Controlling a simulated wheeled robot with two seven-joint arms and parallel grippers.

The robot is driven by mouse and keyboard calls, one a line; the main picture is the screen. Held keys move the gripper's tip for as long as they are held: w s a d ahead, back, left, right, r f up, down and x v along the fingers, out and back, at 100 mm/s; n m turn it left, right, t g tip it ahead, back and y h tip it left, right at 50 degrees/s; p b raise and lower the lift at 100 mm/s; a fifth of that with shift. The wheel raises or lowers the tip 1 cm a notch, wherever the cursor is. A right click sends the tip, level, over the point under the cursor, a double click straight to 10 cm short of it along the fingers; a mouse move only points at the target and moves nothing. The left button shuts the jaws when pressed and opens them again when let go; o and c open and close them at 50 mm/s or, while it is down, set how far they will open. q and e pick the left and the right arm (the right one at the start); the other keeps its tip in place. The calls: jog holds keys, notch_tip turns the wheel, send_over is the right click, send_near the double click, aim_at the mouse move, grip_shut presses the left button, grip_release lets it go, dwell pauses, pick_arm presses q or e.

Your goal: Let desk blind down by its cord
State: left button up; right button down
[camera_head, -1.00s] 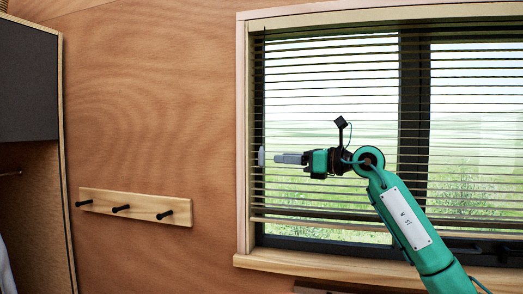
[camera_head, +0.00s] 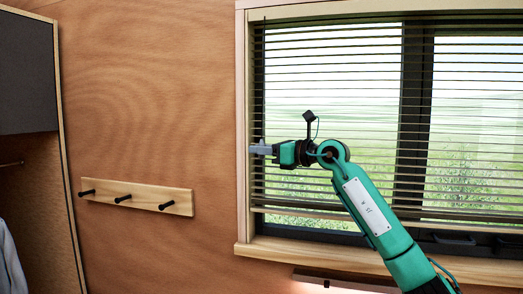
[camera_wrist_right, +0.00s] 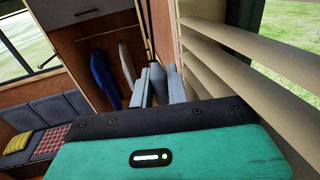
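The desk blind (camera_head: 330,90) hangs over most of the window, its slats spread and its bottom rail (camera_head: 330,212) a little above the sill. In the right wrist view its slats (camera_wrist_right: 240,55) fill the right side. My right gripper (camera_head: 258,148) is at the blind's left edge, pointing left. In the right wrist view my right gripper (camera_wrist_right: 160,88) has its fingers apart, with the grey cord pull (camera_wrist_right: 157,73) between their tips. The pull also shows at the fingertips in the head view (camera_head: 252,149). Whether the fingers touch it is unclear. My left gripper is out of view.
The wooden window frame (camera_head: 242,130) is close to my right fingertips. The sill (camera_head: 300,252) runs below the blind. A peg rail (camera_head: 135,197) is on the wall at left. The right wrist view shows hanging clothes (camera_wrist_right: 105,75) and a cushioned bench (camera_wrist_right: 45,125).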

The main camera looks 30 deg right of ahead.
notch_tip(320, 180, up, 9)
jog(key=p, duration=0.6)
jog(key=c, duration=1.4)
grip_release()
jog(key=shift+c, duration=0.2)
jog(key=shift+s+d+f, duration=0.1)
jog(key=shift+s+d, duration=0.05)
jog(key=shift+s, duration=0.05)
jog(key=b+v, duration=0.6)
jog(key=v, duration=0.7)
jog(key=shift+s+b, duration=0.15)
jog(key=shift+b, duration=0.25)
